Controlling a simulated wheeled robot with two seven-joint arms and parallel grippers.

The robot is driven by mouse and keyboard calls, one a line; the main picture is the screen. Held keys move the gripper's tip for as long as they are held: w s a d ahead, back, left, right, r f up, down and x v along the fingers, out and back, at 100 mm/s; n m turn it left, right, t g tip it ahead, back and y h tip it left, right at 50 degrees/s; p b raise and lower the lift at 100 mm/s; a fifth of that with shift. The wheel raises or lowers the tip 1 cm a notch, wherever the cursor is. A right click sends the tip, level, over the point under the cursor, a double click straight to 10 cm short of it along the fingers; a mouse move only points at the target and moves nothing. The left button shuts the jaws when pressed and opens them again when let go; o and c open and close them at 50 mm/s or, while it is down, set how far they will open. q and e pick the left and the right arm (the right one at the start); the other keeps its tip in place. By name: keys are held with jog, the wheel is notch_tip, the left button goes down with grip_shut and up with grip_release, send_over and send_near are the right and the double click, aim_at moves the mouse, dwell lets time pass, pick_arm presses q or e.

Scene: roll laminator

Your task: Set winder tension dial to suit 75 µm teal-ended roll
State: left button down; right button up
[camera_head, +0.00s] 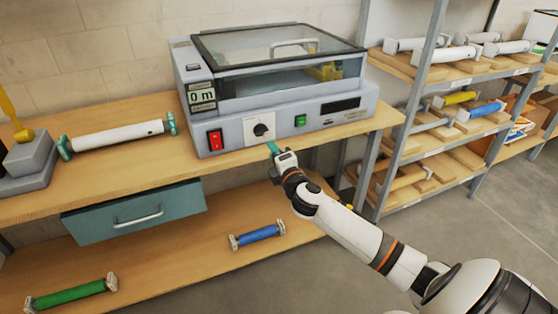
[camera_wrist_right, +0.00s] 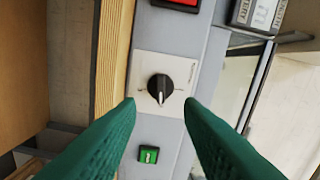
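The winder tension dial (camera_head: 260,130) is a black knob on a white plate on the laminator's front panel. In the right wrist view the dial (camera_wrist_right: 160,88) lies between and beyond the fingertips, its white pointer line toward the lower side of the picture. My right gripper (camera_head: 273,148) has teal fingers; in the wrist view the gripper (camera_wrist_right: 158,108) is open, with nothing between its fingers. It is just short of the dial, apart from it. The teal-ended white roll (camera_head: 118,136) lies on the bench left of the laminator (camera_head: 290,85). My left gripper is not in view.
A red switch (camera_head: 215,140) and a green button (camera_head: 300,120) flank the dial. A display (camera_head: 202,97) reads 0 m. Blue (camera_head: 257,236) and green (camera_head: 72,292) rolls lie on the lower shelf. A rack (camera_head: 440,105) of rolls stands right.

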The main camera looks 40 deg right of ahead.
jog(key=shift+v, duration=1.55)
jog(key=s+f+m+g, duration=0.3)
jog(key=s+f, duration=0.2)
jog(key=f, duration=0.8)
jog(key=s+a+f+m+g+y, duration=0.1)
jog(key=s+f+m+g, duration=0.2)
jog(key=f, duration=0.9)
jog(key=s+f+m+g, duration=0.25)
jog(key=s+f, duration=0.35)
jog(key=f, duration=0.7)
jog(key=s+a+f+m+g+y, duration=0.1)
jog(key=s+a+f, duration=0.4)
jog(key=s, duration=0.6)
jog(key=s+a+f+m+g+y, duration=0.1)
jog(key=s+a+f+m+g, duration=0.2)
jog(key=s+f, duration=0.5)
jog(key=s+a+f+m+g+y, duration=0.1)
jog(key=s+a+f+g, duration=0.3)
jog(key=s, duration=1.2)
jog(key=a+f+m, duration=0.1)
jog(key=a+f, duration=0.2)
jog(key=shift+s, duration=0.2)
